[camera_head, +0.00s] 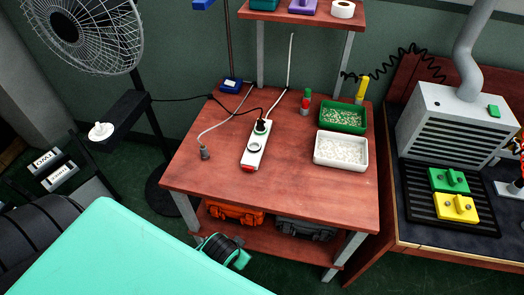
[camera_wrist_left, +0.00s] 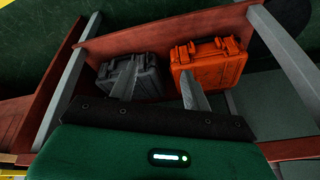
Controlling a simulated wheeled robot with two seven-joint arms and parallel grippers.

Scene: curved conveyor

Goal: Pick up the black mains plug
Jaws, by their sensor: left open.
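The black mains plug (camera_head: 261,127) sits at the far end of the white power strip (camera_head: 255,150), on the red-brown table. A black cable runs from it to the left. My left gripper (camera_head: 207,243) is low in front of the table, well below and nearer than the plug, partly hidden by my own teal body. In the left wrist view its two grey fingers (camera_wrist_left: 159,88) are apart with nothing between them. They point toward the lower shelf. The plug is not in the left wrist view. My right gripper is not in view.
An orange case (camera_head: 235,213) and a dark case (camera_head: 305,230) sit on the lower shelf. A grey connector (camera_head: 204,152) on a white cable stands left of the strip. A white tray (camera_head: 341,164) and a green tray (camera_head: 325,121) stand right. The table's front is clear.

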